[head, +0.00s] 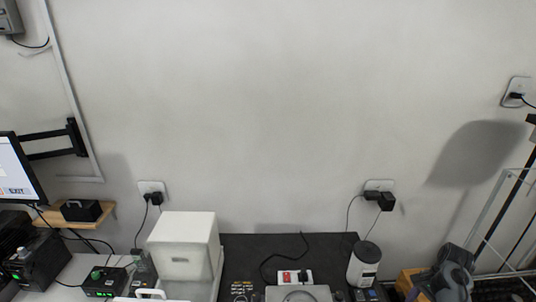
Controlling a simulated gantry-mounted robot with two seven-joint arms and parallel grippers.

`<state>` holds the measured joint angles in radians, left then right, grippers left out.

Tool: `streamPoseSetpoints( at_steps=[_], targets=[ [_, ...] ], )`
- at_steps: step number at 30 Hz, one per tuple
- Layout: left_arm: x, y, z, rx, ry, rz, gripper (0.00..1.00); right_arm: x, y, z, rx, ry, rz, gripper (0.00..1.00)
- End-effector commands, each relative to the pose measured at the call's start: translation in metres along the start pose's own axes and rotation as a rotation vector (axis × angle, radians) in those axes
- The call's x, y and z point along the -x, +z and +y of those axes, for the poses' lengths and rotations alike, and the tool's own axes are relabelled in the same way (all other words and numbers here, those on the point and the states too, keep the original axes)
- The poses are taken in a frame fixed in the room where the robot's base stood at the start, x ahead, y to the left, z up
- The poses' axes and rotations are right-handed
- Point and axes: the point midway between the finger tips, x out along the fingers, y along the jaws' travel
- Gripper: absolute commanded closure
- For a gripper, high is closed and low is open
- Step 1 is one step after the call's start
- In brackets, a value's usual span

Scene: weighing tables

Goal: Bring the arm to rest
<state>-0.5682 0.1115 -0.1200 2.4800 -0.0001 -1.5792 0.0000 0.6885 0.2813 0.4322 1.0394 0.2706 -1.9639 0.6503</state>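Neither of my grippers shows in the head view, and I cannot make out either arm. Their pose and what they may hold are hidden. The view looks mostly at a bare pale wall (270,110), with equipment along the bottom edge.
A white box-shaped device (182,240) stands left of a dark table surface (245,244). A white cylindrical device (365,262) stands at its right. A monitor (15,165) is at far left. A grey-black object (450,277), unclear in kind, is at lower right. Cables hang from wall sockets.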

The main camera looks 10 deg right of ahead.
Motion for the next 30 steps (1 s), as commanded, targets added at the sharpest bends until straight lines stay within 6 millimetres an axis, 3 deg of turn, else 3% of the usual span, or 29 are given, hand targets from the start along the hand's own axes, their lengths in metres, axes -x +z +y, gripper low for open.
streamPoseSetpoints(
  at_steps=[6, 16, 25, 30],
  targets=[
    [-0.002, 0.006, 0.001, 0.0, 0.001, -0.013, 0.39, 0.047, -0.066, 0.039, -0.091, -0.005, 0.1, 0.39],
    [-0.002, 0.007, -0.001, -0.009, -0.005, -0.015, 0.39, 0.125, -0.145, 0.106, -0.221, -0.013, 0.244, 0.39],
    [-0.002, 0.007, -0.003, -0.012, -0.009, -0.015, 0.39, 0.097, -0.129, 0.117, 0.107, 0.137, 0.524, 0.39],
    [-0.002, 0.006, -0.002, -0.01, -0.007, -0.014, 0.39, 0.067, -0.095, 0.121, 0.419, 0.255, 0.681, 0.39]
  ],
)
